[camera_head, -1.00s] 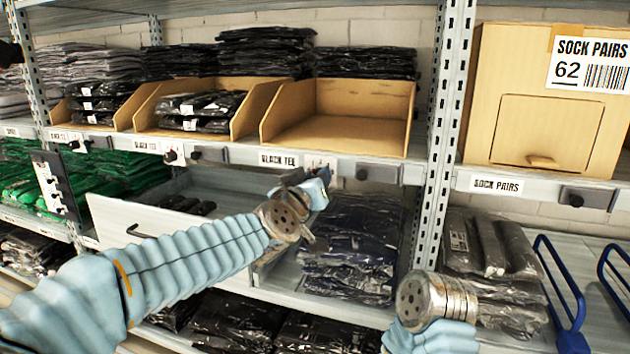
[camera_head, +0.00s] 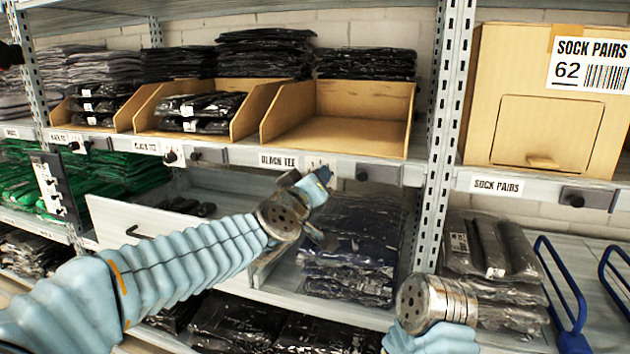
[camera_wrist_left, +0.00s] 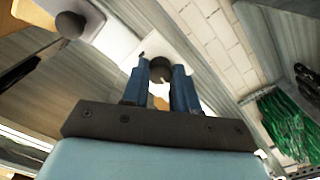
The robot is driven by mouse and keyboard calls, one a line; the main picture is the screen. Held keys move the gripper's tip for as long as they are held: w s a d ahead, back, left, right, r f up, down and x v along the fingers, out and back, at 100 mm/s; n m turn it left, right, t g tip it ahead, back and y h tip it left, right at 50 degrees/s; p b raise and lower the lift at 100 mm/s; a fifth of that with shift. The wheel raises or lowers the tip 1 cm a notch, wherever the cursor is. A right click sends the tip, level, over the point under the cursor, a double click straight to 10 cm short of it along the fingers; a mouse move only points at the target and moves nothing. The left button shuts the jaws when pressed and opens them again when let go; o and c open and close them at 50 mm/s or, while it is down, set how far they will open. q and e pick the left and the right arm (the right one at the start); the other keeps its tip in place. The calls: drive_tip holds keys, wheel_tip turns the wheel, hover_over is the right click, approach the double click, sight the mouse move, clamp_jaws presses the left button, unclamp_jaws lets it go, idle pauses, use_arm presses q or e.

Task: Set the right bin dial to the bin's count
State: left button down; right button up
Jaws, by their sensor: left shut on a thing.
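The right bin (camera_head: 362,132) is an open-front tan cardboard bin on the shelf, and the part of its inside that I see is empty. Under it, the shelf-edge label reads BLACK TEE (camera_head: 278,161). The dial's white plate (camera_head: 316,162) shows just right of that label, with its knob hidden by my gripper in the head view. My left gripper (camera_head: 318,180) is at this plate. In the left wrist view its blue fingers (camera_wrist_left: 161,88) are closed around the dark round dial knob (camera_wrist_left: 161,67). The dial's setting is not readable. My right gripper is out of view.
The middle bin (camera_head: 205,108) and the left bin (camera_head: 100,103) hold dark packed shirts. A dark knob block (camera_head: 378,172) sits right of the dial. A metal upright (camera_head: 440,140) stands between bays. A SOCK PAIRS box (camera_head: 540,100) marked 62 is at right. Bagged clothes (camera_head: 350,250) lie below.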

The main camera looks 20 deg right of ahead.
use_arm(q)
drive_tip(key=c, duration=0.9)
unclamp_jaws()
drive_tip(key=shift+o, duration=0.2)
drive_tip(key=b+v, duration=0.1)
drive_tip(key=v, duration=1.2)
drive_tip(key=shift+s+a, duration=0.25)
drive_tip(key=shift+s, duration=0.05)
